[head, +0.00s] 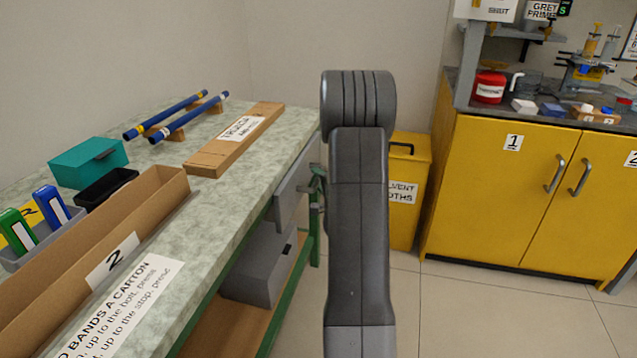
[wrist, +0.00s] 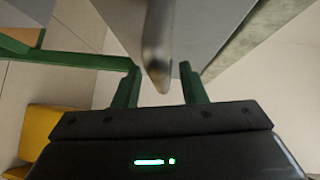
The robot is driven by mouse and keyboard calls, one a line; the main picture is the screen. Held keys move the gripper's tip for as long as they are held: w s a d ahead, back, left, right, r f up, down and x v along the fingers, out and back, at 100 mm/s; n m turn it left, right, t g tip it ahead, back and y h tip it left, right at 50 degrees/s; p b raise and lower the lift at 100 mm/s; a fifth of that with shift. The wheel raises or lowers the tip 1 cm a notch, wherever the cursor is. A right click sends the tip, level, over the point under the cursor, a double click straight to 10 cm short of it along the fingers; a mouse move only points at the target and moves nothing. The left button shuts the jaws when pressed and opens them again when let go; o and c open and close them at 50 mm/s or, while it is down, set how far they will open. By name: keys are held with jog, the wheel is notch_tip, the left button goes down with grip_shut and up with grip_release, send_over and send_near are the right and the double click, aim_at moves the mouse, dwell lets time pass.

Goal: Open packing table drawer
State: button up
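The packing table (head: 225,190) has a pale marbled top and a green frame. Its grey drawer (head: 291,193) sits under the right edge of the top, looking roughly flush, partly hidden by my arm. In the wrist view, the grey drawer front (wrist: 215,22) fills the upper middle and right. A metal bar handle (wrist: 156,45) extends between the fingers of my gripper (wrist: 160,70). The green fingers are apart, with a visible gap on each side of the handle. In the head view, my gripper (head: 317,188) is beside the drawer, mostly behind my arm.
A grey box (head: 258,265) is on the lower shelf. The tabletop holds a long carton (head: 236,138), blue rods (head: 190,117), a teal box (head: 88,162) and an open carton (head: 95,255). A yellow bin (head: 408,170) and yellow cabinet (head: 500,200) stand right, with clear floor before them.

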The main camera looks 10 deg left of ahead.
jog(key=shift+w+a, duration=0.2)
grip_shut()
jog(key=d+p, duration=0.8)
jog(key=d, duration=1.7)
jog(key=shift+s+d, duration=0.2)
jog(key=shift+s, duration=0.25)
grip_release()
